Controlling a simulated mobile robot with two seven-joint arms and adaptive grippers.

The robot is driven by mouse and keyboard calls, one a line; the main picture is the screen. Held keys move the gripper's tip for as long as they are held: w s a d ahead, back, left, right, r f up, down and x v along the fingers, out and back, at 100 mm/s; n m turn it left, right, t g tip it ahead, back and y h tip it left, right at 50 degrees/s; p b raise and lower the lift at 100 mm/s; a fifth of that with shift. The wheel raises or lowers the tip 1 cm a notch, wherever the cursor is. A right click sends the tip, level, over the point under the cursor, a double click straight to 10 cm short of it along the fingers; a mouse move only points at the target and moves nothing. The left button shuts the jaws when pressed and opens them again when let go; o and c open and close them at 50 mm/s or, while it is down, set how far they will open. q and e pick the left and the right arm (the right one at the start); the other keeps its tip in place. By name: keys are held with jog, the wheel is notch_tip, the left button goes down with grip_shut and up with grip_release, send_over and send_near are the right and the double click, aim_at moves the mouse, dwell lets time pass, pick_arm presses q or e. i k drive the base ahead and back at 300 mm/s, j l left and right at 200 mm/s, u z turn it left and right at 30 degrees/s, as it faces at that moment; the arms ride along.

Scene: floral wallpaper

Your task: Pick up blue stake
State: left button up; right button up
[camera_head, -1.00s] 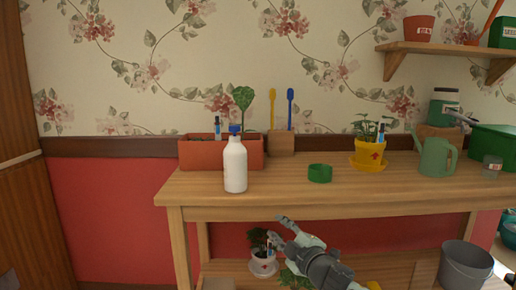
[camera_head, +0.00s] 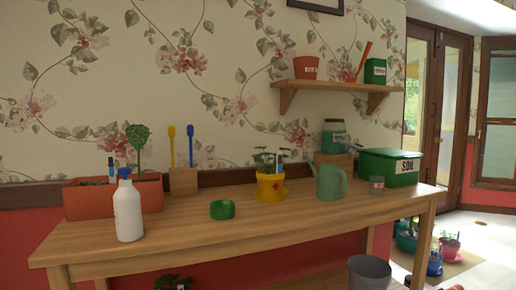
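A slim blue-and-white stake (camera_head: 111,168) stands upright in the terracotta planter box (camera_head: 83,200) at the left end of the wooden table (camera_head: 180,225). A similar blue-and-white stake (camera_head: 280,166) stands in the yellow pot (camera_head: 270,187) with a leafy plant, near the middle of the table. A tall blue tool with a rounded top (camera_head: 192,143) stands beside a yellow one (camera_head: 172,145) in a wooden block (camera_head: 183,181). Neither of my grippers is in view.
A white bottle with a blue cap (camera_head: 128,212) stands before the planter. A green ring-shaped item (camera_head: 222,210), watering can (camera_head: 330,182), small grey can (camera_head: 376,185) and green soil box (camera_head: 390,167) are on the table. A grey bucket (camera_head: 368,272) stands below. The table's front is mostly clear.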

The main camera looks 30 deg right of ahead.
aim_at(189, 128)
jog(key=z, duration=1.75)
jog(key=i+j, duration=0.1)
jog(key=j, duration=0.25)
jog(key=i+j+z, duration=0.1)
jog(key=j, duration=0.25)
jog(key=i+j+z, duration=0.1)
jog(key=j, duration=0.3)
